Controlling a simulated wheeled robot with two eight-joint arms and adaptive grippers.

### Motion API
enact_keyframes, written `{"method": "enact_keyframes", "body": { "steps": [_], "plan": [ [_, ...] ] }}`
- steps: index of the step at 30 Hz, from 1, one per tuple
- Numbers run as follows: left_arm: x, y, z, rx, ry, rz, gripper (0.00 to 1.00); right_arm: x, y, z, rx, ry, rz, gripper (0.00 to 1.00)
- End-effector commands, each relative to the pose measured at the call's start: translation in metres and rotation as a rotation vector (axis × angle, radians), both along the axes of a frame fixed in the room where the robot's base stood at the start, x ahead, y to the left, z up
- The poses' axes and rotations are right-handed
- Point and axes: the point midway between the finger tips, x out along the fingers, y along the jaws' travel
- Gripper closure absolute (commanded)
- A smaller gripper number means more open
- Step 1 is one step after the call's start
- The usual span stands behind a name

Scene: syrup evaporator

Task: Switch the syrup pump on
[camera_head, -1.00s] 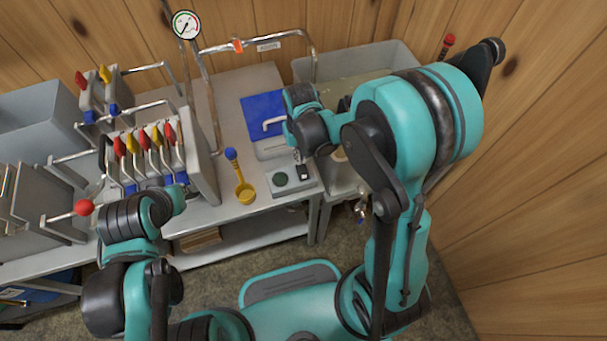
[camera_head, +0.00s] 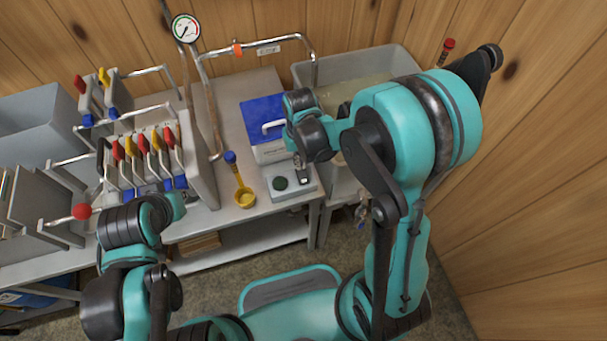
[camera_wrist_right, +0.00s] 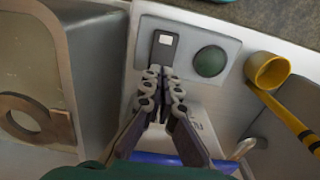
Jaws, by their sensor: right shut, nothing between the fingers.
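A light grey control box (camera_head: 293,191) lies at the bench's front right, with a round dark green button (camera_head: 280,183) and a black-framed switch (camera_head: 304,177) on its top. In the right wrist view the switch (camera_wrist_right: 164,45) has a pale rectangle inside its black frame, and the green button (camera_wrist_right: 209,61) is to its right. My right gripper (camera_wrist_right: 165,75) is shut and empty, its fingertips at the switch's near edge; I cannot tell whether they touch. In the head view it hides part of the switch. My left gripper does not show.
A blue-topped white box (camera_head: 262,108) with a handle stands behind the control box. A grey tank (camera_head: 350,72) is at the back right. Levers with coloured handles (camera_head: 150,150) fill the left.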

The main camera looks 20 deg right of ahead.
Motion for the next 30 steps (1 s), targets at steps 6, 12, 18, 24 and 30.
{"method": "enact_keyframes", "body": {
  "steps": [6,12,18,24,30],
  "plan": [
    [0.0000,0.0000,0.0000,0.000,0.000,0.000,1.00,0.0000,0.0000,0.0000,0.000,0.000,0.000,1.00],
    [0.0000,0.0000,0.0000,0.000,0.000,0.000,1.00,0.0000,0.0000,0.0000,0.000,0.000,0.000,1.00],
    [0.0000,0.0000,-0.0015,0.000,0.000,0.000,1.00,0.0000,0.0000,-0.0017,0.000,0.000,0.000,1.00],
    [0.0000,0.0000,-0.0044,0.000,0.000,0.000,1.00,0.0001,0.0000,-0.0049,0.000,0.000,0.000,1.00],
    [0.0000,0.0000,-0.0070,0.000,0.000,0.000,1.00,0.0001,0.0000,-0.0079,0.000,0.000,0.000,1.00]
  ]
}}
